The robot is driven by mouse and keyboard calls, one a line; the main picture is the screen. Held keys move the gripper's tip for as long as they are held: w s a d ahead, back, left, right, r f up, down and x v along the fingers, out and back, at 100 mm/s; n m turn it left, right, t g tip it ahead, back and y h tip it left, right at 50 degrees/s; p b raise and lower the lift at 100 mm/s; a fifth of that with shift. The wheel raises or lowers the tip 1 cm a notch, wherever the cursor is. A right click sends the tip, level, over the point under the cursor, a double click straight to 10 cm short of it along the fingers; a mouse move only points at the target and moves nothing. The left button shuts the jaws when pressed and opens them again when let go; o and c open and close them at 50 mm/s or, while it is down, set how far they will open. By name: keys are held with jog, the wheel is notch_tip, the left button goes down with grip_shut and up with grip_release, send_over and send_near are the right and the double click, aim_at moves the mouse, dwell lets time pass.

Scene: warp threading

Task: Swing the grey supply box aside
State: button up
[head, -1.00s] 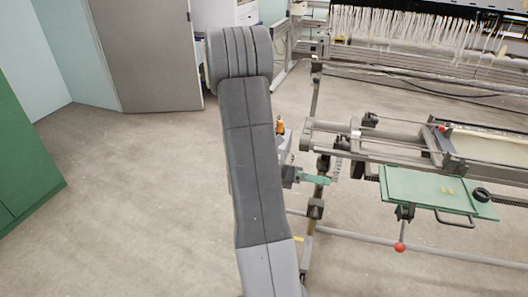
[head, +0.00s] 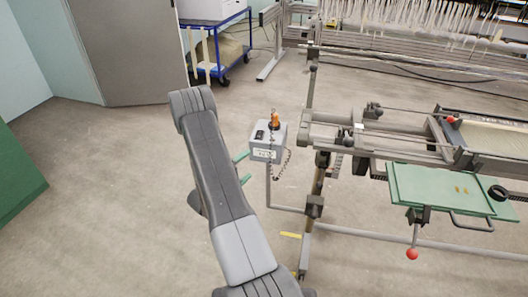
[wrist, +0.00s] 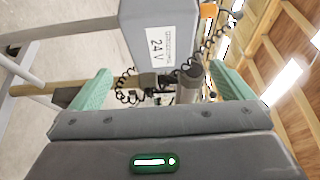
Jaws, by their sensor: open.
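The grey supply box (head: 267,141) stands on a pole at the left end of the loom frame, with an orange part on top and a coiled dark cable hanging from it. In the wrist view the box (wrist: 160,35) carries a white "24 V" label and lies beyond the fingertips, near the top. My gripper (head: 244,168) is open, its green fingers just left of the box in the head view. In the wrist view my gripper (wrist: 165,80) has its fingers wide apart, with a dark post and the coiled cable showing between them. I cannot tell whether anything touches.
The loom frame (head: 340,128) runs right from the box, with a green tray (head: 435,187) and a red knob (head: 411,254) below it. A blue cart (head: 222,45) stands behind. The floor left of my arm is clear up to a green cabinet (head: 18,180).

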aim_at(263, 153)
jog(key=p+x, duration=0.1)
jog(key=x, duration=1)
jog(key=shift+w+d, duration=0.15)
jog(key=shift+d, duration=0.05)
